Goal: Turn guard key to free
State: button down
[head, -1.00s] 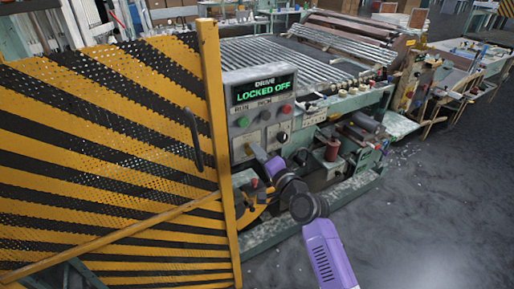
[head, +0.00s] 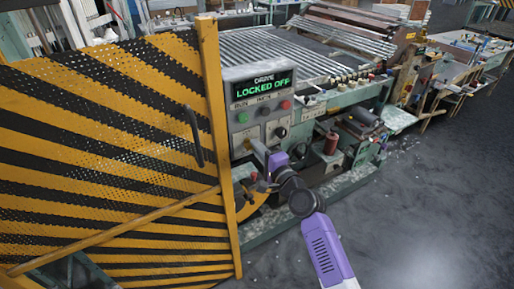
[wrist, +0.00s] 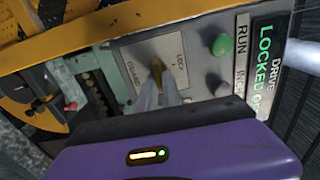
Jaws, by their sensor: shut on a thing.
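The guard key (wrist: 157,67) is a small brass-coloured key on a pale plate (wrist: 144,50) in the wrist view. The plate carries a word like LOCK and the word GUARD. My gripper (wrist: 162,88) is shut on the key, its two grey fingers closed around the key's head. In the head view my gripper (head: 257,147) is at the lower part of the grey control panel (head: 240,98), and the key is hidden there. The green display (head: 263,86) reads DRIVE LOCKED OFF.
Green and red buttons and a black knob (head: 281,132) sit on the panel near my gripper. A yellow-and-black mesh guard (head: 110,130) with a dark handle (head: 194,136) stands close on the left. The floor (head: 420,210) on the right is clear.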

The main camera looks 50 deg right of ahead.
jog(key=c, duration=1.5)
grip_release()
jog(key=b+v, duration=0.1)
jog(key=v, duration=0.6)
jog(key=shift+s+a, duration=0.1)
jog(key=shift+s, duration=0.3)
